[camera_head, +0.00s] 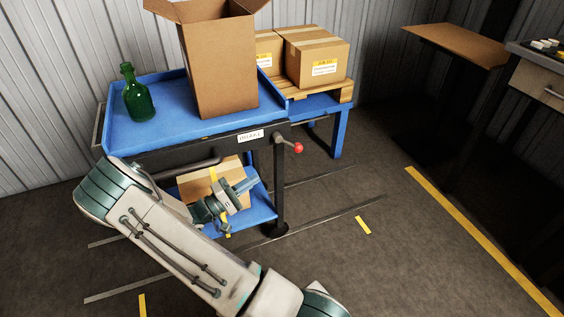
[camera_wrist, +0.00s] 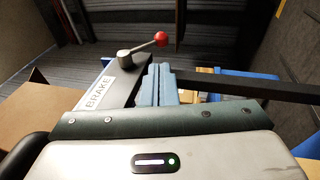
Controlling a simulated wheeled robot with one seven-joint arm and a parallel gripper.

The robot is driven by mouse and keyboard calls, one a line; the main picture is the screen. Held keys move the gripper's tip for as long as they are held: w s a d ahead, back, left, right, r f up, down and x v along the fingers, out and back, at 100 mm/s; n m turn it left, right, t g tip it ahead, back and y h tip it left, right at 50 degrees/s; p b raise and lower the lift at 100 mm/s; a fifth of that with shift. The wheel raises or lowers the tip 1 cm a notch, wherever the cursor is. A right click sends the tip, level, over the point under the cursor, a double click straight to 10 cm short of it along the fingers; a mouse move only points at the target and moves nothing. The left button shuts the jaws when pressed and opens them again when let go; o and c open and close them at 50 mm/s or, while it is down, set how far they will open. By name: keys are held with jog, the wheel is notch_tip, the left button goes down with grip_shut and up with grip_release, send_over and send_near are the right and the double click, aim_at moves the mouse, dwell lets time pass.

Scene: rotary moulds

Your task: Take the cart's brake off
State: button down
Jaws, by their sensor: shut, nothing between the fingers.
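The cart (camera_head: 165,135) has a blue tray top, a dark frame and a lower blue shelf. Its brake lever (camera_head: 288,142) is a short bar with a red knob, sticking out at the right end of the front rail beside a white BRAKE label (camera_head: 251,135). In the wrist view the lever (camera_wrist: 143,47) runs from a grey pivot to the red knob (camera_wrist: 161,38), and the label (camera_wrist: 97,92) is at left. My gripper (camera_head: 250,184) is in front of the cart, below the rail. Its blue fingers (camera_wrist: 160,72) are shut and empty, apart from the lever.
A green bottle (camera_head: 137,95) and an open cardboard box (camera_head: 220,70) stand on the tray. Another carton (camera_head: 205,180) is on the lower shelf. Behind are boxes on a pallet (camera_head: 335,92) on a blue stand. The floor right of the cart is clear up to a yellow line (camera_head: 480,238).

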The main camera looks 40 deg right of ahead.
aim_at(288, 143)
jog(key=w+b+x, duration=0.1)
jog(key=b+x, duration=0.2)
jog(key=x, duration=1)
jog(key=shift+d+t, duration=0.3)
jog(key=shift+d, duration=0.05)
jog(key=shift+f+n+h+b, duration=0.1)
jog(key=shift+n+h+b, duration=0.2)
jog(key=shift+h, duration=0.1)
